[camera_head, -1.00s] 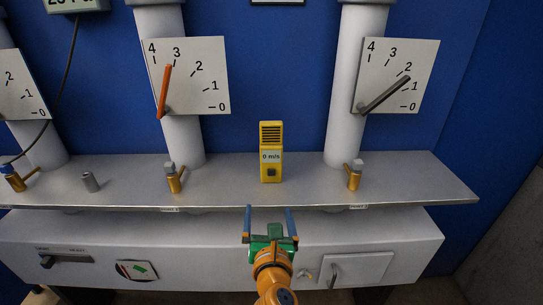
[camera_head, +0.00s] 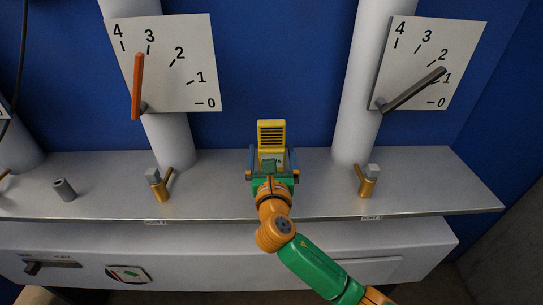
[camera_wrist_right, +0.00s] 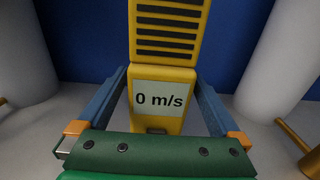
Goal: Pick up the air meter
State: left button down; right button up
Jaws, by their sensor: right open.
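The air meter (camera_head: 271,134) is a yellow upright box with dark slots at its top, standing on the grey shelf. In the right wrist view the air meter (camera_wrist_right: 168,72) fills the middle, and its label reads "0 m/s". My right gripper (camera_head: 272,158) is open, with one blue finger on each side of the meter's lower body. The meter's lower part is hidden behind the gripper. My left gripper is not in view.
The shelf (camera_head: 325,198) has a brass valve (camera_head: 158,186) to the left and another brass valve (camera_head: 368,182) to the right. A small grey cylinder (camera_head: 64,190) stands farther left. White pipes and dial boards rise behind. The shelf between the valves and the gripper is clear.

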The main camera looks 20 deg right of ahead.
jog(key=shift+w, duration=0.1)
jog(key=shift+s+r, duration=0.1)
jog(key=shift+s, duration=0.15)
jog(key=c, duration=0.9)
jog(key=shift+w, duration=0.15)
grip_shut()
